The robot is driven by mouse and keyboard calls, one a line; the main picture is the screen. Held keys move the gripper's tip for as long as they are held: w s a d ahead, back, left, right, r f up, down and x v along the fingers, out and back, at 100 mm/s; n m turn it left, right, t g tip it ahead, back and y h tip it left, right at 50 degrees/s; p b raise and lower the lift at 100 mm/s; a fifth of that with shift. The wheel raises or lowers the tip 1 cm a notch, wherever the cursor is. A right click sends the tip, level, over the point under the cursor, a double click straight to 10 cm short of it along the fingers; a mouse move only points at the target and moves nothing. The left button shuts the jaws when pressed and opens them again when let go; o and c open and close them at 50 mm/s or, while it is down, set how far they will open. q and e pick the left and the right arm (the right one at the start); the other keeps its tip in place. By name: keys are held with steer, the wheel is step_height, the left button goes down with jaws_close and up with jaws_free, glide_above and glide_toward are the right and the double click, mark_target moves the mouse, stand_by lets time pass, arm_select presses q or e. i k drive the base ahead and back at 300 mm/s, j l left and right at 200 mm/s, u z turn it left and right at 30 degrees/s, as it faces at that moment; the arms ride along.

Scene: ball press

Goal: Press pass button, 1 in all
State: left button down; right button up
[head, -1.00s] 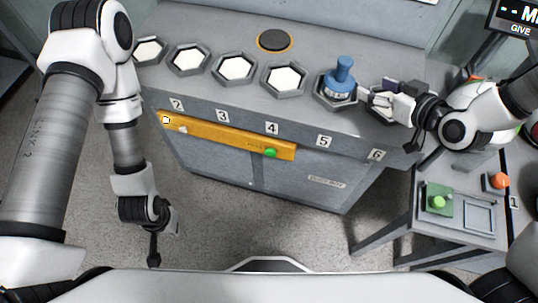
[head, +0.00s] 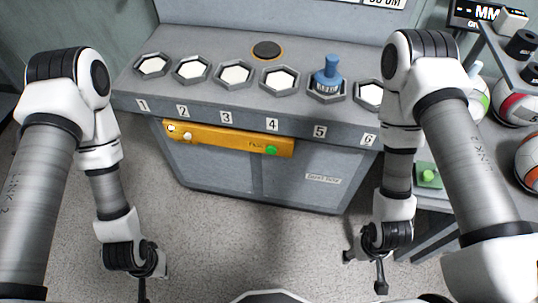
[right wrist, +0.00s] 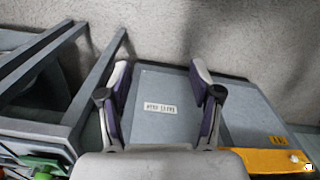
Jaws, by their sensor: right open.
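A yellow bar (head: 215,138) runs along the front of the grey bench. A green button (head: 271,150) sits at its right end and a white button (head: 187,135) near its left end; the small lettering is unreadable. In the right wrist view the yellow bar (right wrist: 262,160) shows at lower right. My right gripper (head: 365,271) hangs open and empty in front of the bench, right of and apart from the bar; its spread fingers (right wrist: 160,85) show in the right wrist view. My left gripper (head: 152,277) hangs empty at lower left, its fingers apart, clear of the bar.
The bench top (head: 210,42) holds a row of numbered hexagonal trays with white insides. A blue stamp-like press (head: 327,78) stands at tray 5. A black disc (head: 267,50) lies behind them. A side table with a green block (head: 428,175) and a ball rack stand at right.

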mark_target(271, 150)
steer(key=k+l, duration=0.2)
steer(key=l, duration=0.2)
steer(key=k+l, duration=0.15)
steer(key=l, duration=0.25)
steer(key=k+l+u, duration=0.1)
steer(key=l, duration=0.35)
steer(key=k+l, duration=0.3)
steer(key=l+u, duration=0.05)
steer(key=l, duration=0.05)
